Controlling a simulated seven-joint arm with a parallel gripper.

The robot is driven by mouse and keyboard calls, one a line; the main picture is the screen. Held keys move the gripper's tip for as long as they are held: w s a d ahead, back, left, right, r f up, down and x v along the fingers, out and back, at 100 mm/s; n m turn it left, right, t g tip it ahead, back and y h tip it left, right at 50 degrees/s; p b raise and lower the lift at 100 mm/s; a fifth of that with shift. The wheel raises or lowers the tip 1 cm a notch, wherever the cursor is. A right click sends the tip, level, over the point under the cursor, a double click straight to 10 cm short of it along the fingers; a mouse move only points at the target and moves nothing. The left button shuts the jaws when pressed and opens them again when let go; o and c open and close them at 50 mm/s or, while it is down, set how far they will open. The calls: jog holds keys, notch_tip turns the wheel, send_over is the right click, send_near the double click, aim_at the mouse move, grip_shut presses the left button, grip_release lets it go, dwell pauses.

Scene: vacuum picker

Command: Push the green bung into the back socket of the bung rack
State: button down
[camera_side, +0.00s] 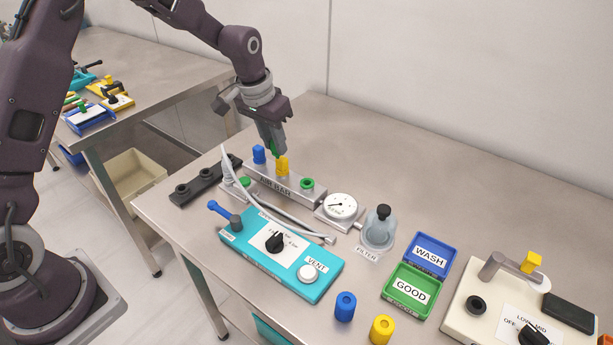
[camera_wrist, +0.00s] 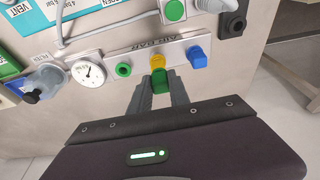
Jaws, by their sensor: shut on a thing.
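My gripper (camera_wrist: 158,90) points down and is shut on the green bung (camera_wrist: 159,80). In the side view the gripper (camera_side: 273,148) is above the far side of the air bar, with a bit of green bung (camera_side: 273,146) between its fingers. The bung rack (camera_side: 207,178) is a black strip left of the air bar, with dark round sockets along it; its back end (camera_side: 232,161) lies nearest the gripper. In the wrist view only part of the rack (camera_wrist: 234,24) shows, at the top right. The bung is apart from the rack.
The air bar (camera_side: 257,182) carries a blue piece (camera_side: 259,154), a yellow piece (camera_side: 282,166) and a green ringed piece (camera_side: 307,184). A gauge (camera_side: 340,206), a filter jar (camera_side: 379,230) and a teal vent panel (camera_side: 255,258) stand nearer. The bench behind the bar is clear.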

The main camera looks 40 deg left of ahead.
jog(key=s+a+r, duration=0.1)
jog(key=s+a, duration=0.1)
jog(key=a, duration=1.5)
jog(key=f, duration=0.5)
jog(key=shift+d+f, duration=0.1)
jog(key=shift+d, duration=0.3)
jog(key=shift+f, duration=0.3)
jog(key=c, duration=2)
grip_release()
grip_shut()
jog(key=shift+f, duration=0.25)
jog(key=shift+f, duration=0.35)
